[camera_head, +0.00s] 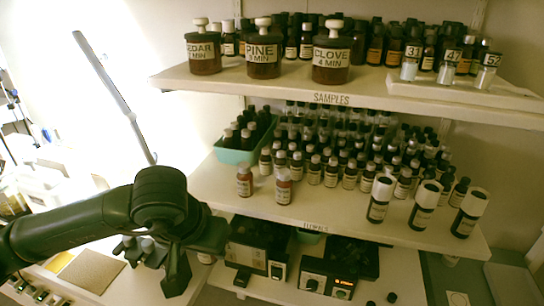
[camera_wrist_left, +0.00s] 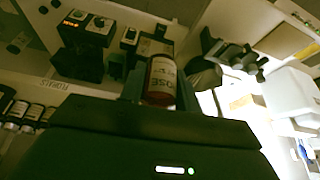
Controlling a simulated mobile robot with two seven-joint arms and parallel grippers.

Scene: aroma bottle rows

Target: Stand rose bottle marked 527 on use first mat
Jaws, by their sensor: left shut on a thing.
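My left gripper (camera_head: 198,256) is low in front of the shelves in the head view, partly hidden by its own wrist. In the left wrist view it is shut on a dark red bottle (camera_wrist_left: 161,82) with a pale label. The label seems to read ROSE, upside down in that picture; no number is readable. In the head view, the bottle is mostly hidden behind the gripper. A tan mat (camera_head: 91,271) lies on the lower surface left of the gripper; I cannot read any marking on it. My right gripper is not in view.
The middle shelf (camera_head: 225,190), marked FLORALS, holds several rows of bottles, with two brown bottles (camera_head: 284,186) near its front edge and a green tray (camera_head: 232,155). The upper shelf holds jars. Dark devices (camera_head: 340,270) stand below.

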